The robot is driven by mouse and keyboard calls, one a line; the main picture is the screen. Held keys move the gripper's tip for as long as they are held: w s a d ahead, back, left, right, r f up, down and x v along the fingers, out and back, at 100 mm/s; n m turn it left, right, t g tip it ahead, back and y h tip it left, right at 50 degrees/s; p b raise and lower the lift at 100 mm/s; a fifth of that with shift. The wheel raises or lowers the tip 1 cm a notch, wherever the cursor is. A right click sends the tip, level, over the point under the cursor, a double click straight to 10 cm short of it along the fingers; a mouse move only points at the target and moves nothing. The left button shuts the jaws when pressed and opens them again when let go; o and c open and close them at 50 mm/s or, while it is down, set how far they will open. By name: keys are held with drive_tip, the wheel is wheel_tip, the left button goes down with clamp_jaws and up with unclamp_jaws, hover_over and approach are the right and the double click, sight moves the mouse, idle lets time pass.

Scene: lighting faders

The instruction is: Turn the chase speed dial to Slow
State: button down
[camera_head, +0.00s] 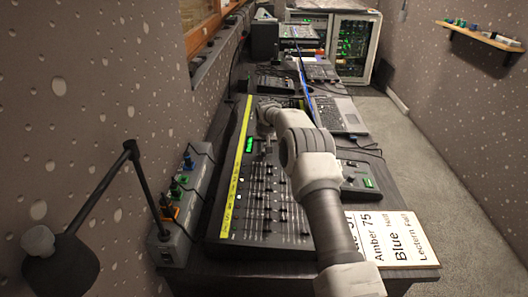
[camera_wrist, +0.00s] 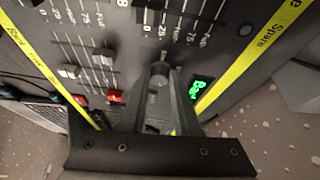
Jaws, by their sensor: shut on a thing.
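The lighting desk (camera_head: 215,235) is a dark console with rows of faders and a yellow label strip along its left side. In the wrist view, a round grey dial (camera_wrist: 158,82) sits between the two fingers of my gripper (camera_wrist: 161,70), which is shut on it. The fingers hide part of the dial, and I cannot read any Slow mark or its pointer. A small green-lit display (camera_wrist: 198,89) is just right of the fingers; it also shows in the head view (camera_head: 250,145). In the head view my arm covers the dial.
Fader caps (camera_wrist: 69,71) and a red button (camera_wrist: 115,96) lie left of my fingers. A cue sheet (camera_head: 398,240) lies at the table's near right.

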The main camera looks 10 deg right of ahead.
drive_tip(key=n, duration=0.2)
drive_tip(key=n+y, duration=0.1)
drive_tip(key=n+y+b, duration=0.1)
drive_tip(key=n, duration=0.1)
drive_tip(key=shift+d+n, duration=0.25)
drive_tip(key=shift+n, duration=0.05)
drive_tip(key=shift+d+n+g+y, duration=0.15)
drive_tip(key=shift+n+y, duration=0.35)
drive_tip(key=shift+n, duration=0.6)
drive_tip(key=shift+a+n+g+y, duration=0.15)
drive_tip(key=shift+n+y, duration=0.35)
drive_tip(key=shift+n, duration=0.6)
drive_tip(key=shift+d+n, duration=0.1)
drive_tip(key=shift+n, duration=0.2)
drive_tip(key=c, duration=0.6)
unclamp_jaws()
drive_tip(key=shift+c, duration=0.2)
drive_tip(key=v, duration=1.7)
drive_tip(key=shift+r+p, duration=0.15)
drive_tip(key=shift+p, duration=0.3)
drive_tip(key=shift+d, duration=0.1)
